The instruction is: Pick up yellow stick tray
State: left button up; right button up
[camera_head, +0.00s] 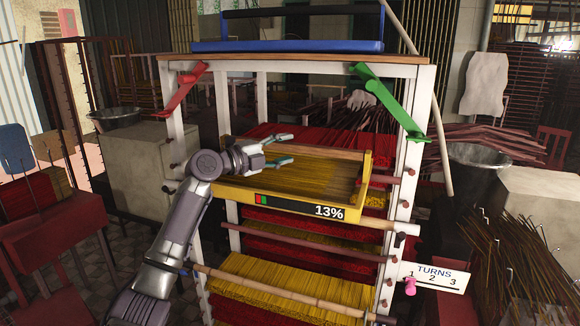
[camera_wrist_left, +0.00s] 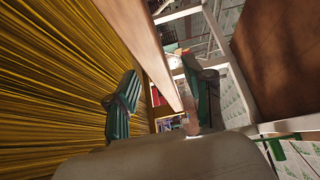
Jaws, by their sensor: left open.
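The yellow stick tray (camera_head: 283,201) sits in the white rack, its front reading "13%" and its bed holding yellow sticks (camera_head: 310,178). My left gripper (camera_head: 284,149) is over the tray's back left part, open, its green-padded fingers spread. In the left wrist view, the yellow sticks (camera_wrist_left: 50,70) fill the left side. A wooden bar (camera_wrist_left: 150,45), seemingly the tray's back rim, runs between the two fingers of my left gripper (camera_wrist_left: 160,97). I cannot tell whether either finger touches it. My right gripper is not in view.
The white rack (camera_head: 414,125) has a red lever (camera_head: 186,87) and a green lever (camera_head: 388,97) at its top corners. A blue tray (camera_head: 290,46) lies on top. More red and yellow sticks (camera_head: 290,282) fill lower shelves. A "TURNS" sign (camera_head: 434,276) is at lower right.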

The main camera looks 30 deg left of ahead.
pick_arm(q)
jog(key=shift+w+d+r, duration=0.15)
jog(key=shift+w, duration=0.2)
jog(key=shift+w+d+r, duration=0.1)
jog(key=shift+w, duration=0.25)
jog(key=shift+w+d+f+p, duration=0.25)
jog(key=shift+w+p, duration=0.1)
jog(key=shift+w, duration=0.15)
jog(key=shift+s+a, duration=0.1)
jog(key=shift+s, duration=0.05)
jog(key=shift+c, duration=1.3)
grip_shut()
jog(key=shift+r, duration=0.1)
